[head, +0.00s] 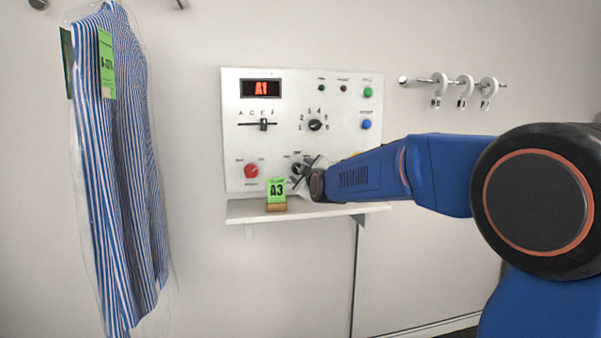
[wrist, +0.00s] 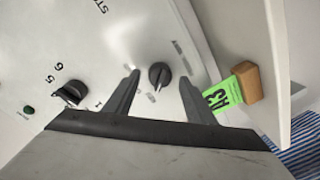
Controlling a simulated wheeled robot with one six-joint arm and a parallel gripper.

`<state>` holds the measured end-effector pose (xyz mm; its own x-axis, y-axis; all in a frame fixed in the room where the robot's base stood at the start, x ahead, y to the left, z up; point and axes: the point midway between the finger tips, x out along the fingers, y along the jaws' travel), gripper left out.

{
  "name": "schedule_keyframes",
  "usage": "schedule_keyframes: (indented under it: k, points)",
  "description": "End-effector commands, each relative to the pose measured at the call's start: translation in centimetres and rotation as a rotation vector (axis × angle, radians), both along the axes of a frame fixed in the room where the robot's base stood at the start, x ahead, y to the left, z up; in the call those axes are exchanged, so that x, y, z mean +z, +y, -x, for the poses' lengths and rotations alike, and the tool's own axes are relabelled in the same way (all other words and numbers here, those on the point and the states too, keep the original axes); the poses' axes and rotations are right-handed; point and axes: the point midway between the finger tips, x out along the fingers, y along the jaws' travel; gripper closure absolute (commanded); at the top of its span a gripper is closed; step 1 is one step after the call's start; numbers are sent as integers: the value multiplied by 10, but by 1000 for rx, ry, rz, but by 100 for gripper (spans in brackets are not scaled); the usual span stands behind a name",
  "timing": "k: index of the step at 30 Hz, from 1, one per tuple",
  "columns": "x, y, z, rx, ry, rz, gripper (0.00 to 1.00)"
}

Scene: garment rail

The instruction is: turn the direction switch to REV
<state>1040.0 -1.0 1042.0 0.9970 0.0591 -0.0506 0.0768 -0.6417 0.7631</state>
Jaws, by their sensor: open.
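The direction switch, a small black knob with a white pointer line, shows in the wrist view (wrist: 160,74) between the fingertips of my gripper (wrist: 159,80). A gap is visible on each side of it, and the fingers are apart. In the head view the switch (head: 297,169) sits low on the white control panel (head: 235,130), with my gripper (head: 304,174) right at it and partly covering it. Its labels are too small or hidden to read, so I cannot tell its setting.
Below is a shelf (head: 340,209) with a green A3 tag (head: 277,190) on a wooden block. A bagged striped shirt (head: 120,160) hangs left; hooks (head: 465,82) are at right.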

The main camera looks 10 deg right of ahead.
Motion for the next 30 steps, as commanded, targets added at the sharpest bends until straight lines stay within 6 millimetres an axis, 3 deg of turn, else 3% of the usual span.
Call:
schedule_keyframes:
  k: [21,30]
  points:
    - [6,-7,116,0,0,-1,50]
    - [8,-9,151,1,-1,0,50]
